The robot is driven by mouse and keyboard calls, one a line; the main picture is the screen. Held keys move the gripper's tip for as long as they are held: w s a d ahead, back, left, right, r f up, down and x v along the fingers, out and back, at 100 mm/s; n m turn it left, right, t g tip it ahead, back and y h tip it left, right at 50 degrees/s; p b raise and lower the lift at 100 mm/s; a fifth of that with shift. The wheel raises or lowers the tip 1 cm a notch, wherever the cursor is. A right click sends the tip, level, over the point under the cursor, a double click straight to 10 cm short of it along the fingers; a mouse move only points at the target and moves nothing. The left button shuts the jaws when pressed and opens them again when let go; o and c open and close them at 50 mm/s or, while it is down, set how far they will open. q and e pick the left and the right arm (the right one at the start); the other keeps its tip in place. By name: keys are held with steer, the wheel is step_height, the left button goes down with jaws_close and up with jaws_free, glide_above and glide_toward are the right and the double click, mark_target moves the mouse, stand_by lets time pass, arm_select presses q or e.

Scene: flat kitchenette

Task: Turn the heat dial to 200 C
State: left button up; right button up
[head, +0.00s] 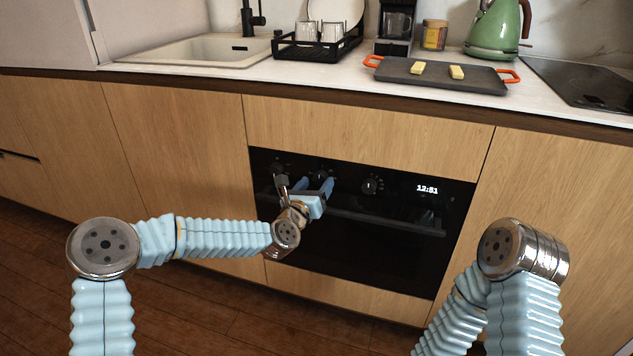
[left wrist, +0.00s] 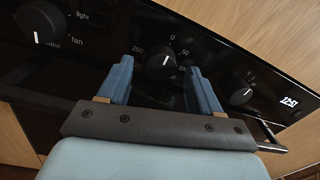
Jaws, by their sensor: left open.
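The heat dial (left wrist: 161,63) is a round black knob with a white mark. It sits between my left gripper's fingers in the left wrist view. The numbers 0, 50 and 250 show around it; others are hidden or too small to read. The white mark appears close to upright in the picture; its exact setting is unclear. My left gripper (left wrist: 160,78) has two blue fingers, open, one on each side of the dial; I cannot tell whether they touch it. In the head view the gripper (head: 315,183) is at the oven's black panel and partly hides the dial. My right gripper is out of view.
A function dial (left wrist: 40,22) with light and fan labels is on the left, and another dial (left wrist: 241,96) is on the right, beside the clock (head: 427,189). The oven handle (head: 390,222) runs below the panel. A tray (head: 435,80) lies on the counter above.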

arm_select(q)
steer(key=shift+w+d, duration=0.25)
steer(key=shift+w, duration=0.3)
